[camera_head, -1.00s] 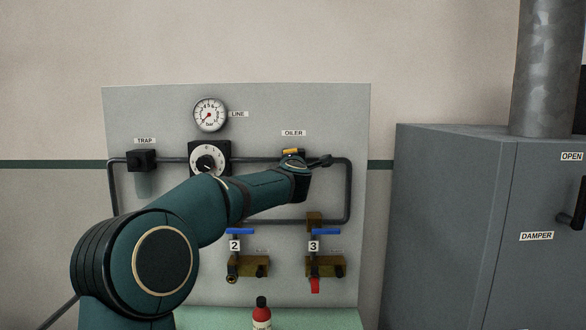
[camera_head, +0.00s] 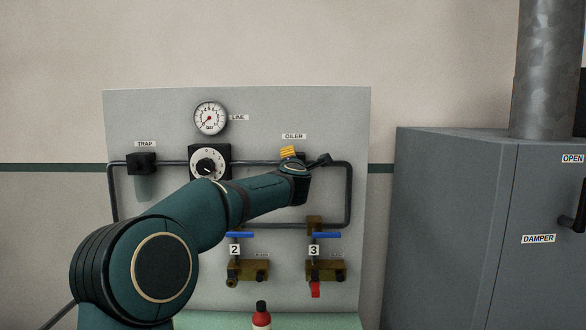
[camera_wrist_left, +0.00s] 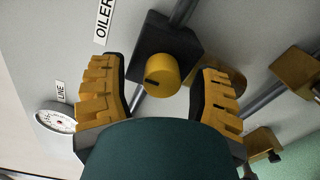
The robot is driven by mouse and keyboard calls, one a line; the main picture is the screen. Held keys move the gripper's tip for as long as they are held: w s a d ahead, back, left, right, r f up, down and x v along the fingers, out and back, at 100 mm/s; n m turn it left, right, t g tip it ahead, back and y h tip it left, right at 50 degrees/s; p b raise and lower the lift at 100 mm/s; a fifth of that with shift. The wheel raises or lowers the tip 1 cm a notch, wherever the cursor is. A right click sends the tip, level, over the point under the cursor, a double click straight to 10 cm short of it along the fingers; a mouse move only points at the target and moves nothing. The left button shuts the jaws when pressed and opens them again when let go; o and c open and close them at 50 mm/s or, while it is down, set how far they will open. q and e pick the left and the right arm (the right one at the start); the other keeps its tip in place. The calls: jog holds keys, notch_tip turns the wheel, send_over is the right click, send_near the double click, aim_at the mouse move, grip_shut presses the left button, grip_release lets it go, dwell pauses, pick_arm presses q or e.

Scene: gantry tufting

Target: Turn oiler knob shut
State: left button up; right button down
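The oiler's yellow round knob (camera_wrist_left: 158,71) with a dark slot shows in the left wrist view, on the front of a black block (camera_wrist_left: 185,48) on the pipe. My left gripper (camera_wrist_left: 160,82) is open, with one ridged yellow finger on each side of the knob and a gap to both. The fingers do not touch the knob in this view. In the head view my left gripper (camera_head: 290,154) is just below the OILER label (camera_head: 293,136); my wrist hides most of the oiler, and the knob cannot be made out there. My right gripper is not in view.
A grey panel (camera_head: 335,105) carries a gauge (camera_head: 210,118), a black dial (camera_head: 208,163), a trap (camera_head: 142,163) and blue-handled valves (camera_head: 325,235). A grey cabinet (camera_head: 440,220) is at right. The wall above is clear.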

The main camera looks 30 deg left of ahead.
pick_arm(q)
jog(key=shift+d, duration=0.1)
jog(key=v, duration=1.2)
dwell(0.4)
